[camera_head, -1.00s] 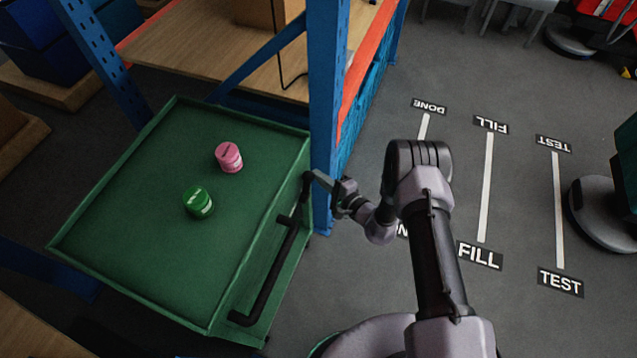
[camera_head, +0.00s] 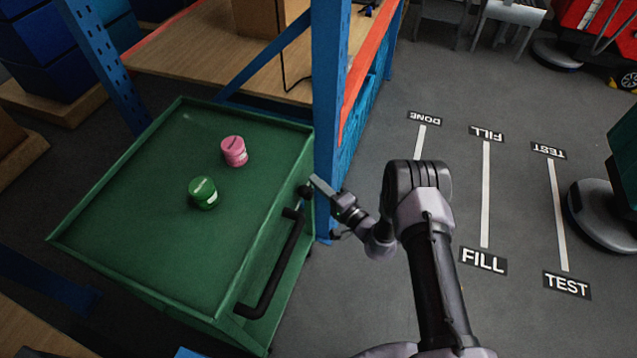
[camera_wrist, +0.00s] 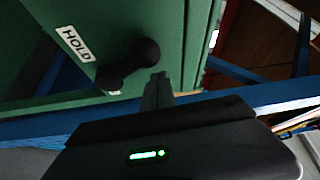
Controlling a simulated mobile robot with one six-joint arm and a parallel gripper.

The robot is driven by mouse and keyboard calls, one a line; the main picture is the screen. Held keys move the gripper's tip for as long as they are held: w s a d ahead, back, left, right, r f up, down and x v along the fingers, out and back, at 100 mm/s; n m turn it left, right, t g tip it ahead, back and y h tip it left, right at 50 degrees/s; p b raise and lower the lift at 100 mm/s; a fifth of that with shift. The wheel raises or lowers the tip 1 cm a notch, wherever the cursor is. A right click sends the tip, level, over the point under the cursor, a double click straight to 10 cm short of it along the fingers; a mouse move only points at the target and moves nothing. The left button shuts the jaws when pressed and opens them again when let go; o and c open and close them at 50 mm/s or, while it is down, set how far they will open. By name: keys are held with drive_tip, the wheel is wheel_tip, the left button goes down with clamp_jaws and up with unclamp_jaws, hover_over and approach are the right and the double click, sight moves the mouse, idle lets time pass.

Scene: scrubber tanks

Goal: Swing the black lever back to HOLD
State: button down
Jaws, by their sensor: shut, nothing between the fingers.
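The black lever (camera_wrist: 128,64) is on the side of the green cart (camera_wrist: 188,45) in the wrist view. Its round knob (camera_wrist: 140,52) points up and right from its pivot, away from the white HOLD label (camera_wrist: 76,43) at upper left. A second label (camera_wrist: 114,92) below the pivot is mostly hidden. My gripper (camera_wrist: 158,80) is shut and empty, its fingertips just below and right of the knob; I cannot tell whether they touch. In the head view, my gripper (camera_head: 318,183) is at the cart's right side, beside the small dark lever (camera_head: 305,191).
A black bar handle (camera_head: 272,268) runs along the cart's near right side. A pink jar (camera_head: 234,151) and a green jar (camera_head: 203,192) stand on the cart top. A blue rack post (camera_head: 328,100) rises close behind my gripper. Marked floor (camera_head: 520,215) to the right is open.

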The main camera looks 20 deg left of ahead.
drive_tip(key=shift+s+f, duration=0.15)
drive_tip(key=shift+s, duration=0.65)
drive_tip(key=shift+s+a+f, duration=0.1)
drive_tip(key=shift+s, duration=0.05)
